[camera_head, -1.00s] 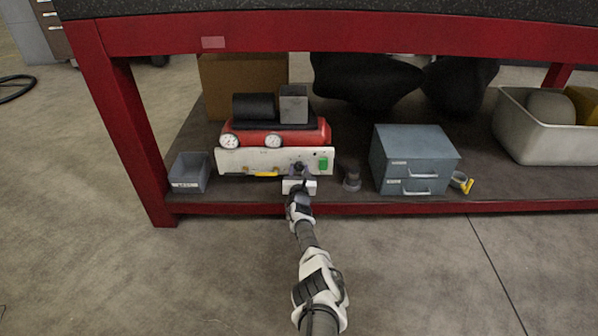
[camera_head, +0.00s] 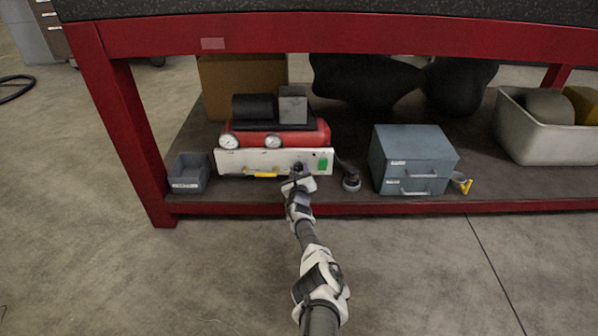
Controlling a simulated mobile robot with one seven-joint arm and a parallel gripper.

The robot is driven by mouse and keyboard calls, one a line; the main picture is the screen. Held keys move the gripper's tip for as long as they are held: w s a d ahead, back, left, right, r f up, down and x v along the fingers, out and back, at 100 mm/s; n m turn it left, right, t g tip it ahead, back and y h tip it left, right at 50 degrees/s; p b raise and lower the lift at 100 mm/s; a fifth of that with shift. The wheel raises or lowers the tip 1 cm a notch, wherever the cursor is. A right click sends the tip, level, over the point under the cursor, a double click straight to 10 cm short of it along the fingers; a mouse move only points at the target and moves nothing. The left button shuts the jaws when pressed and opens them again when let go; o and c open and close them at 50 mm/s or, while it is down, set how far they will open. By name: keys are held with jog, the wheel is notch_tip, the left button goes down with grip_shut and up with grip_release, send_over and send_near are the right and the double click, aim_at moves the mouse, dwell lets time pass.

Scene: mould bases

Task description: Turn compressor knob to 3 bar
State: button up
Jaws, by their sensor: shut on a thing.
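The compressor (camera_head: 245,158) stands on the lower shelf of the bench. It has a red body, a black cylinder, a grey block on top and a white front panel. Two round gauges (camera_head: 229,141) sit at its front left and middle; their readings are too small to tell. A green switch (camera_head: 322,165) is at the panel's right and a yellow part (camera_head: 262,175) is low on the panel. My gripper (camera_head: 299,172) is at the dark knob on the right half of the panel, shut on it. The gripper hides most of the knob and its scale.
A small grey bin (camera_head: 188,173) stands left of the compressor. A dark round fitting (camera_head: 351,180) and a blue-grey drawer box (camera_head: 411,157) stand to the right. The red shelf edge (camera_head: 400,208) runs under my arm. The floor in front is clear.

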jog(key=o, duration=1)
jog(key=shift+s, duration=0.1)
jog(key=shift+s+r+p, duration=0.15)
jog(key=shift+s+p, duration=0.35)
jog(key=shift+p, duration=0.55)
jog(key=shift+s+f+p, duration=0.2)
jog(key=shift+s+p, duration=6.1)
jog(key=shift+s, duration=0.05)
